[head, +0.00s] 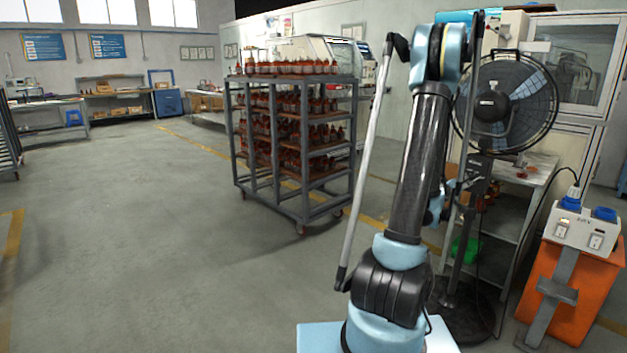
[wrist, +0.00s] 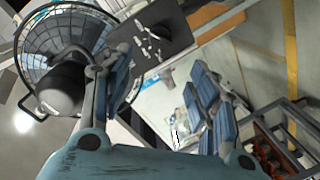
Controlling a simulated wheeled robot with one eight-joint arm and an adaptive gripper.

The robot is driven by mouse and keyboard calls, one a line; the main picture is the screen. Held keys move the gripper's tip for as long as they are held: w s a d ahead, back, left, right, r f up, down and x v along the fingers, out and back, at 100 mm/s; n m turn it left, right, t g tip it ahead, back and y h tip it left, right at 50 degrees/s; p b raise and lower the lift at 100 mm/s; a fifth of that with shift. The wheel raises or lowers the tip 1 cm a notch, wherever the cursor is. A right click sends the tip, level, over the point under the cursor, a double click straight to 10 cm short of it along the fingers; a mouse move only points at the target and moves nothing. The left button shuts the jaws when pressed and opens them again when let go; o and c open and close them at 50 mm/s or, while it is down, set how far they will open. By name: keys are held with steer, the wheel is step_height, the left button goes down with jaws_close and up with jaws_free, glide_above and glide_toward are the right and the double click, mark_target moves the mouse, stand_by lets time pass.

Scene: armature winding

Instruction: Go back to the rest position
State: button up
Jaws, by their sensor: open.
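My gripper (wrist: 160,68) is open and empty in the wrist view, its blue-grey fingers spread wide apart. In the head view my arm stands upright at right of centre, folded at a high elbow. A blue part of it shows low behind the upper link, but the fingers cannot be made out there. No object is held.
A grey rack cart (head: 345,190) with several shelves of reddish-brown armatures stands left of my arm. A black fan (head: 535,100), a metal table (head: 530,178) and an orange stand (head: 590,285) are close on the right. The floor at left (head: 130,230) is clear.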

steer(key=s+a+r+m+g+y, duration=0.2)
steer(key=s+a+r, duration=0.1)
steer(key=a, duration=0.6)
steer(key=s+a+f+n+g+y, duration=0.1)
steer(key=s+a+f+g+y, duration=0.1)
steer(key=s+a, duration=0.8)
steer(key=s+a+f+g+y, duration=0.2)
steer(key=s+a+y, duration=0.3)
steer(key=s+a, duration=0.5)
steer(key=s+a+f+n+g+y, duration=0.1)
steer(key=s+a+f+g+y, duration=0.2)
steer(key=s+a, duration=0.7)
steer(key=a+f, duration=0.1)
steer(key=a, duration=0.2)
steer(key=shift+s+a+f+n, duration=0.2)
steer(key=shift+s+f+n, duration=0.05)
steer(key=shift+f+n, duration=0.05)
steer(key=shift+w+f, duration=0.2)
steer(key=shift+w, duration=0.3)
steer(key=shift+c, duration=0.6)
